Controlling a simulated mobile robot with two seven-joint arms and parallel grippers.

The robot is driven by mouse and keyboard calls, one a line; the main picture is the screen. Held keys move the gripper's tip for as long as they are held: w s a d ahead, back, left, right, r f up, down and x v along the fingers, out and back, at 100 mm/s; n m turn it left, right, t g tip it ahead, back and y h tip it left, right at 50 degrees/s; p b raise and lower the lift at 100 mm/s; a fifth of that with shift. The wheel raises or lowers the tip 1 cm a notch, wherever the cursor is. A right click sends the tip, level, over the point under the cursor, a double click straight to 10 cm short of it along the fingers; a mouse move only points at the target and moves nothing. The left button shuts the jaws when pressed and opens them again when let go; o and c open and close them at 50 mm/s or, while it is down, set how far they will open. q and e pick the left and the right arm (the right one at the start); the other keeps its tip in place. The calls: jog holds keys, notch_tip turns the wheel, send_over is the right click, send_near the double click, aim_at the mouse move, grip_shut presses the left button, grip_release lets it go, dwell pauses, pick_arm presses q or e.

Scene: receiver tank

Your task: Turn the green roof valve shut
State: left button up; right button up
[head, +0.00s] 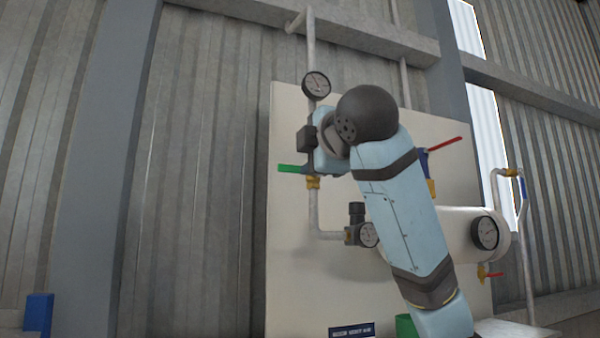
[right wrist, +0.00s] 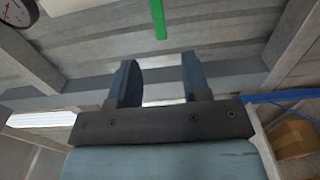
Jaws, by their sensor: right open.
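The green valve handle (head: 291,169) sticks out to the left, roughly level, from the vertical pipe on the pale panel. It also shows in the right wrist view (right wrist: 158,18) as a green bar coming down from the top edge, lined up with the gap between my fingers. My right gripper (right wrist: 158,60) is open and empty, and the bar's end appears just beyond the fingertips. In the head view my right gripper (head: 307,145) is at the pipe, just above the handle's right end. It and my arm hide the valve body. My left gripper is not in view.
A round gauge (head: 316,84) sits above on the same pipe. A red handle (head: 445,143) is to the right, behind my arm. A white tank (head: 455,232) with a gauge (head: 484,232) is lower right.

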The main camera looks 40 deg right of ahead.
jog(key=shift+v, duration=1.5)
